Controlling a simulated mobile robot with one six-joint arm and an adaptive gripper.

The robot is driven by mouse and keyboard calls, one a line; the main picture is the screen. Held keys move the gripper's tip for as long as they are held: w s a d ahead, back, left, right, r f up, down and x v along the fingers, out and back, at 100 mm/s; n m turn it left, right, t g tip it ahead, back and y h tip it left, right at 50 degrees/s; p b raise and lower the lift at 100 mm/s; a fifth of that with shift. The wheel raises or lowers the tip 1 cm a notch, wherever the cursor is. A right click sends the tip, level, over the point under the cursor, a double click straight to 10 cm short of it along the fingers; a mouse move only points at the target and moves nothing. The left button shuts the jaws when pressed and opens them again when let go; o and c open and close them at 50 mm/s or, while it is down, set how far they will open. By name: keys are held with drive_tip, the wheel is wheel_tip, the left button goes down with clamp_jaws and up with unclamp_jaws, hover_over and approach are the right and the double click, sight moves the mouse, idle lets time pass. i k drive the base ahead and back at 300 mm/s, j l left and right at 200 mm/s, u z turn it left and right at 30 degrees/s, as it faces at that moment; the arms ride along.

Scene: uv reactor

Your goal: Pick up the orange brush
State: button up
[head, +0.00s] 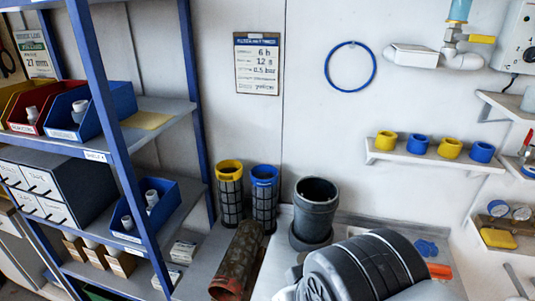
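An orange object (440,271), which looks like the orange brush, lies on the grey counter (262,285) at the lower right. Only a short flat piece of it shows. Its lower left part is hidden behind my dark, rounded arm part, so its full shape and bristles cannot be made out. My gripper is not in view.
A blue crumpled item (427,247) lies just behind the orange object. A dark pot-like housing (315,208), a blue-topped filter (264,198), a yellow-topped filter (230,188) and a rusty tube (238,262) stand or lie left. A blue-framed shelf (107,112) bounds the left.

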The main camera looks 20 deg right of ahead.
sight(438, 272)
drive_tip(key=z, duration=2.1)
drive_tip(key=i+l+z, duration=0.15)
drive_tip(key=i+l, duration=0.15)
drive_tip(key=i+l+z, duration=0.2)
drive_tip(key=i, duration=0.25)
